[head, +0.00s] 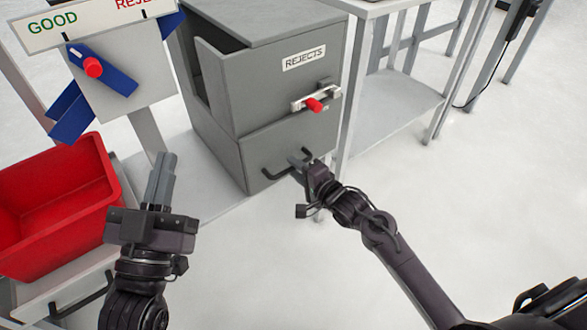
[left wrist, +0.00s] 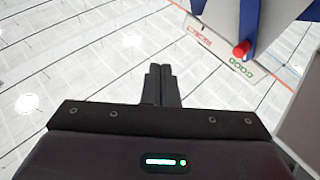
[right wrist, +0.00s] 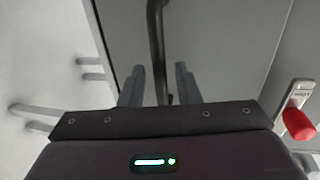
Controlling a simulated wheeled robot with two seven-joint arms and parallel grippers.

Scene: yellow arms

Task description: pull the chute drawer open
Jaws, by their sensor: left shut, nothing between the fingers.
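A grey cabinet labelled REJECTS (head: 285,85) has a lower drawer front (head: 262,152) that looks flush with it. The drawer has a black bar handle (head: 278,172). My right gripper (head: 300,162) is at the handle's right end. In the right wrist view my right gripper (right wrist: 157,85) is open, with the black handle (right wrist: 156,35) running between its separated fingers; I cannot tell whether they touch it. My left gripper (head: 162,178) is shut and empty, pointing up, left of the cabinet. Its closed fingers also show in the left wrist view (left wrist: 160,85).
A metal latch with a red knob (head: 315,104) sits above the drawer. A red bin (head: 55,190) and a GOOD/REJECT sign board (head: 90,25) with blue flaps are at left. A white table (head: 390,110) stands right of the cabinet. Floor in front is clear.

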